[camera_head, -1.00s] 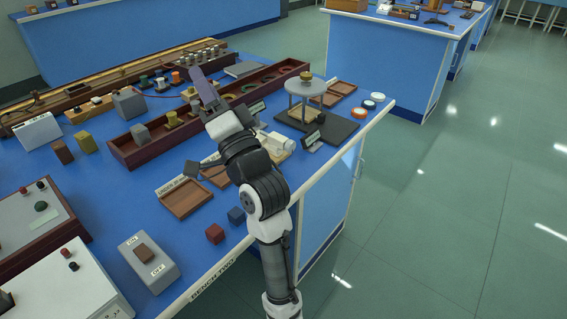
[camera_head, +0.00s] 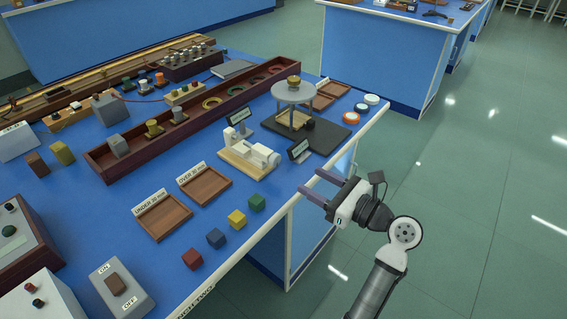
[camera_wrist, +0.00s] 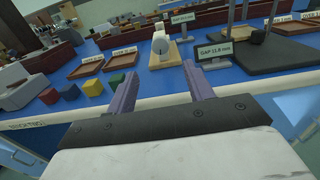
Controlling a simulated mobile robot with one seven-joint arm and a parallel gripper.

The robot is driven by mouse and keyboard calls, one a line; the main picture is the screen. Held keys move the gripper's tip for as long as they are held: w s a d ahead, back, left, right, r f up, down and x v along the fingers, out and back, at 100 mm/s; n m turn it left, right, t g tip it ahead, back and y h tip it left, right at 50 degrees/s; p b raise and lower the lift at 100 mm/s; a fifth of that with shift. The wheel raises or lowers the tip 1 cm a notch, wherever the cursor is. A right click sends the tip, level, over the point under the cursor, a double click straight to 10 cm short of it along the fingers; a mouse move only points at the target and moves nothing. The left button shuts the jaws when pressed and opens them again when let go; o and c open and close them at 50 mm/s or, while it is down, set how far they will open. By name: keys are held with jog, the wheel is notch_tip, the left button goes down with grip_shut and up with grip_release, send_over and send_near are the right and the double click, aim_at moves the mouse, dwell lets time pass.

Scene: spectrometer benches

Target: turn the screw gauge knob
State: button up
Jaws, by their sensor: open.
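The screw gauge is a white device (camera_head: 246,146) on a pale wooden base, near the bench's right part. Its white cylindrical knob (camera_head: 265,155) points toward the bench's front edge, and it also faces me in the wrist view (camera_wrist: 160,44). A small display stands beside it, reading about 11.8 mm in the wrist view (camera_wrist: 213,52). My gripper (camera_head: 309,184) is open and empty, just off the front edge, to the right of and nearer than the knob. In the wrist view its two purple fingers (camera_wrist: 158,86) are spread apart, with nothing between them, below the gauge.
Red, blue, yellow and green cubes (camera_head: 237,219) line the front edge. Two labelled wooden trays (camera_head: 168,213) lie left of the gauge. A round-topped stand (camera_head: 294,93) on a dark base is behind right. Floor right of the bench is clear.

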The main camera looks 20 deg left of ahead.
aim_at(278, 161)
jog(key=x, duration=1)
jog(key=shift+p, duration=0.35)
jog(key=c, duration=1)
